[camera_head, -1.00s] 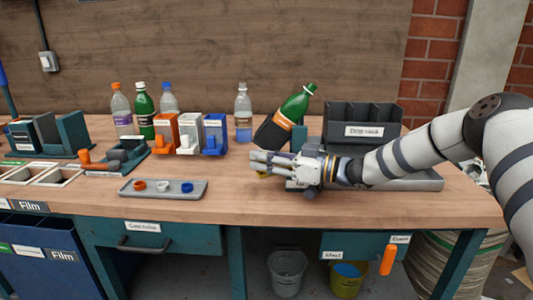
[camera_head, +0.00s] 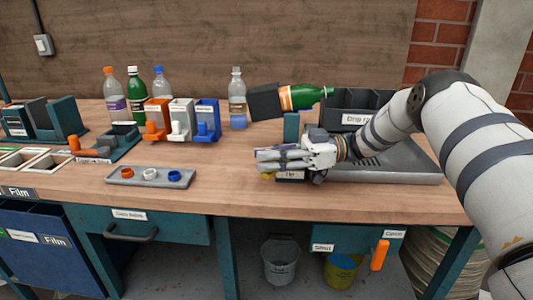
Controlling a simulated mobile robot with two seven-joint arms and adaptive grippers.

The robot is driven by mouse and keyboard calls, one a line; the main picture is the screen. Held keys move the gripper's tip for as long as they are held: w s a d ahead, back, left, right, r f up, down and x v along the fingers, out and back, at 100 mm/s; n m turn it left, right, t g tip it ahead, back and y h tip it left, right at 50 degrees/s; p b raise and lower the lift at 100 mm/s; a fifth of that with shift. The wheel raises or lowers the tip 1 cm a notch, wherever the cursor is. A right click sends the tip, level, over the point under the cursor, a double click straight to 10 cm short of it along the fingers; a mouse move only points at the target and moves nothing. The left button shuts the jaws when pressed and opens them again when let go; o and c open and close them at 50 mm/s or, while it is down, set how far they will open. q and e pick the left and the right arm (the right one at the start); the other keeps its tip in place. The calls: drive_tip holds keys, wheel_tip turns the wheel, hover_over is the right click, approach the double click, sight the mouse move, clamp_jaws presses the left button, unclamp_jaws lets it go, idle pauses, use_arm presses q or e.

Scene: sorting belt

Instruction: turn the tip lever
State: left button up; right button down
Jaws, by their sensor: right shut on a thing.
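My right gripper (camera_head: 285,160) is shut at the front of the grey drip tray, on the tip lever. Only a small yellow part of the tip lever (camera_head: 267,177) shows below the fingers; the rest is hidden by the gripper. A dark label reading "Tip" (camera_head: 290,176) is just under the fingers. Behind the gripper, a black cradle (camera_head: 264,102) holds a green bottle (camera_head: 305,97) with an orange label. My left gripper is not in view.
The grey drip tray (camera_head: 415,175) reaches right under my arm. Several clear and green bottles stand at the back left, behind orange, white and blue dispensers (camera_head: 181,120). A small tray of rings (camera_head: 150,184) lies on the left. The bench front between is clear.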

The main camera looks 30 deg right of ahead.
drive_tip(key=shift+s+f, duration=0.15)
drive_tip(key=shift+f, duration=0.05)
drive_tip(key=c, duration=1.4)
unclamp_jaws()
drive_tip(key=shift+o, duration=0.2)
drive_tip(key=shift+r, duration=0.1)
wheel_tip(320, 180, up, 10)
drive_tip(key=shift+c, duration=0.6)
